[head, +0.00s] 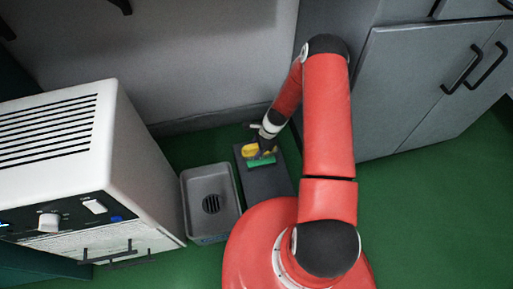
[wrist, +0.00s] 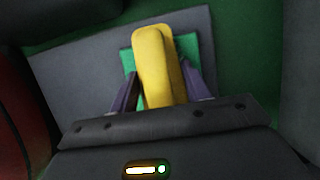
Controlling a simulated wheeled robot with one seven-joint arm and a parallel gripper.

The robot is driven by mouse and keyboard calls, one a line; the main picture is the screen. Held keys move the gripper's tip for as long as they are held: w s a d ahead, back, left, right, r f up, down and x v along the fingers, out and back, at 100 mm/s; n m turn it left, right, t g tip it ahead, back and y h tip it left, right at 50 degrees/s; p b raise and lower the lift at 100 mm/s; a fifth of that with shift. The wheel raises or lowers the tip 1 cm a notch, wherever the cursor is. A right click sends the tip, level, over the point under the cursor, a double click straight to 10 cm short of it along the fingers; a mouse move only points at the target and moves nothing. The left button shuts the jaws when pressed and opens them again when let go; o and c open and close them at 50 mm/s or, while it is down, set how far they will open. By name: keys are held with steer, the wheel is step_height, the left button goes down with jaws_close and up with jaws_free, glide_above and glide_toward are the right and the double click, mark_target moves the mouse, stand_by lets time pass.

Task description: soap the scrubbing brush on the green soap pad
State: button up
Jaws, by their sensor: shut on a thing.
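The scrubbing brush shows as a yellow block (wrist: 158,62) in the wrist view. My gripper (wrist: 160,88) is shut on it, one finger on each side. In the head view the yellow brush (head: 250,151) is at the end of my arm, with my gripper (head: 262,146) partly over it. The green soap pad (head: 262,162) lies on a dark grey board. It also shows in the wrist view (wrist: 128,62), behind and around the brush. The brush is over the pad; its underside is hidden, so I cannot tell if it touches.
The dark grey board (head: 268,183) lies beside a grey basin (head: 194,188) with a round drain. A white vented machine (head: 130,130) stands at the left. Grey cabinets (head: 400,80) with dark handles stand at the right. Green floor is clear at the lower right.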

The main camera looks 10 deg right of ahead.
steer(key=shift+f+b, duration=0.4)
stand_by(1.4)
steer(key=shift+r, duration=0.1)
steer(key=shift+r+p, duration=2.2)
steer(key=shift+r, duration=1.25)
steer(key=shift+s, duration=0.1)
